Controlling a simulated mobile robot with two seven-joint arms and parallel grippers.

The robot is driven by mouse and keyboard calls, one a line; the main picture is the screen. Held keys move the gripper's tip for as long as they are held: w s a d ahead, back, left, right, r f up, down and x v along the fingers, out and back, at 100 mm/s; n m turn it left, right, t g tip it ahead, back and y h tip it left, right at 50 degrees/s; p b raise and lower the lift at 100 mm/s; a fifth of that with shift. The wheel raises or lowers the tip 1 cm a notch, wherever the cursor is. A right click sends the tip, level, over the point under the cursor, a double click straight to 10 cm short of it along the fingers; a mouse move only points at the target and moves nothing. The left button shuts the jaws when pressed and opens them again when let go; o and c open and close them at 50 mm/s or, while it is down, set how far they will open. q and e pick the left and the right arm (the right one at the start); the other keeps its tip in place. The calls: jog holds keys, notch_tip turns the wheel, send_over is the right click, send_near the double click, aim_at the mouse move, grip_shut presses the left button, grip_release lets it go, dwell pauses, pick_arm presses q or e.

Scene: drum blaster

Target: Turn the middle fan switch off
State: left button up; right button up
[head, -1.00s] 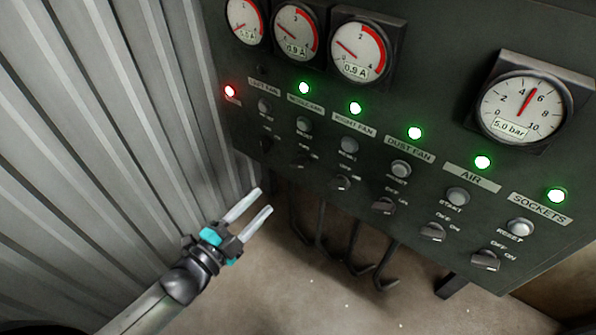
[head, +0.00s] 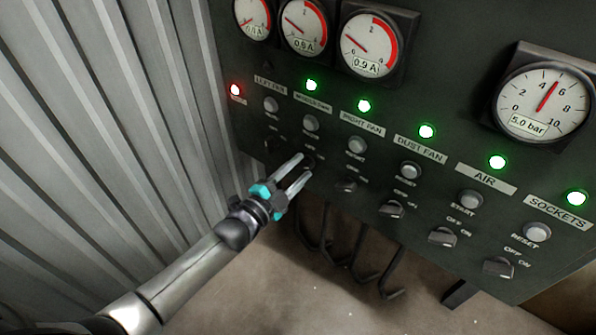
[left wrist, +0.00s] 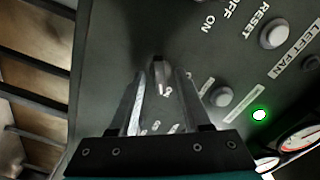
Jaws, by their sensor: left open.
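The middle fan switch (left wrist: 158,75) is a dark rotary knob on the panel's lower part. It sits between my left gripper's fingertips in the left wrist view; whether they touch it I cannot tell. My left gripper (head: 304,165) is open at the panel and mostly covers this switch in the head view. The middle fan's lamp (head: 311,85) is lit green, and it also shows in the left wrist view (left wrist: 259,115). Its grey reset button (head: 310,123) is above the switch. My right gripper is not in view.
The dark control panel (head: 440,75) has similar switches beside this one, including the right fan switch (head: 346,186) and dust fan switch (head: 392,209). The left fan lamp (head: 235,90) is red. A corrugated wall (head: 110,120) stands left. Dark hooks (head: 340,245) hang below the panel.

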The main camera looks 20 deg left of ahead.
pick_arm(q)
grip_shut()
dwell(0.4)
